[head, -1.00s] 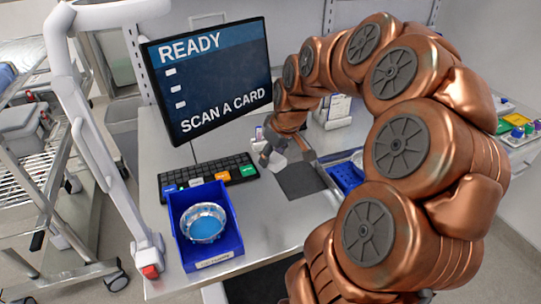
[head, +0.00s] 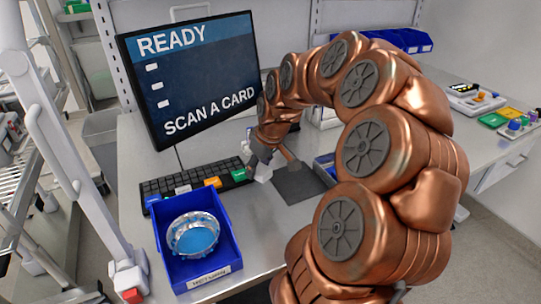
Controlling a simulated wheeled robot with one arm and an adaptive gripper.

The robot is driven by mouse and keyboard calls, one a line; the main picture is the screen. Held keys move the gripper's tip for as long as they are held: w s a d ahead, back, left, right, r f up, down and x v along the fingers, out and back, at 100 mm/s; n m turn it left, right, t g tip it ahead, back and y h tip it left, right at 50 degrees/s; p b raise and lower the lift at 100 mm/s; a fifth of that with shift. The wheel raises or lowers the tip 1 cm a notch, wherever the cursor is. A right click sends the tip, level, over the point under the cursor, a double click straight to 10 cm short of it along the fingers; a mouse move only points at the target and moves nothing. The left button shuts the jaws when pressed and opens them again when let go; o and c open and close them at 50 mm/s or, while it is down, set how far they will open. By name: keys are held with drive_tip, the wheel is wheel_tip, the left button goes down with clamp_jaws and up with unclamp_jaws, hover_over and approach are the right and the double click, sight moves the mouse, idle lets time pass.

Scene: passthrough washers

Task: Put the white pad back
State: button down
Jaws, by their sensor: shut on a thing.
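My gripper (head: 275,160) is at the end of my copper-coloured arm, low over the bench between the keyboard and a dark grey mat. It is shut on a small white piece (head: 263,173), which looks like the white pad. The piece hangs by the left edge of the dark mat (head: 299,184). My arm hides part of the gripper, and I cannot tell whether the piece touches the bench.
A blue bin (head: 226,258) with a metal-rimmed dish (head: 193,234) stands front left, before the keyboard (head: 172,184). A monitor (head: 190,72) reads "READY, SCAN A CARD". Another blue tray (head: 325,166) is partly behind my arm. Coloured devices (head: 515,124) sit far right.

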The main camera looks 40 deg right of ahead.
drive_tip(key=w+d+p, duration=0.1)
drive_tip(key=w+d, duration=0.1)
drive_tip(key=d, duration=0.2)
drive_tip(key=w+d+f+p, duration=0.1)
drive_tip(key=w+d, duration=0.1)
drive_tip(key=d, duration=0.2)
drive_tip(key=w+d+p, duration=0.2)
drive_tip(key=w+d, duration=0.1)
drive_tip(key=d, duration=0.1)
drive_tip(key=shift+f, duration=0.15)
drive_tip(key=shift+a+f+p, duration=0.1)
drive_tip(key=shift+f+p, duration=0.85)
drive_tip(key=shift+f, duration=0.85)
drive_tip(key=shift+f, duration=0.15)
drive_tip(key=c, duration=0.6)
unclamp_jaws()
drive_tip(key=shift+o, duration=0.2)
